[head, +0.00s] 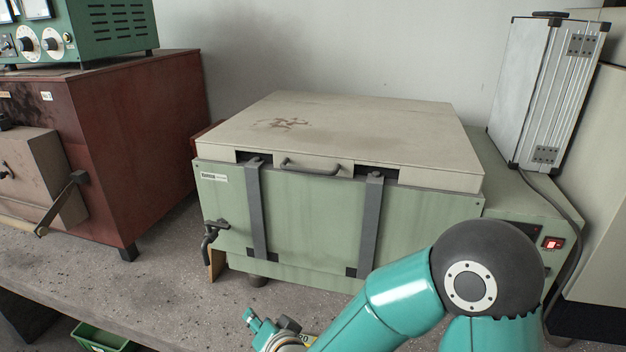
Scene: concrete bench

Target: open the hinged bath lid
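The bath (310,225) is a pale green box on the concrete bench. Its beige lid (370,130) lies flat and shut on top, with brown stains. A grey bar handle (310,168) sits at the middle of the lid's front edge. Two dark grey straps run down the bath's front on either side of the handle. My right gripper (250,318) shows only in part at the bottom, low in front of the bath and apart from the lid and handle. Most of it is cut off by the frame's edge. My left gripper is out of view.
A red-brown cabinet (150,140) stands left of the bath with a green instrument (100,30) on it. A silver case (545,90) stands behind right, its cable running down beside the bath. A tap (212,235) juts from the bath's front left. A green tray (100,338) lies low left.

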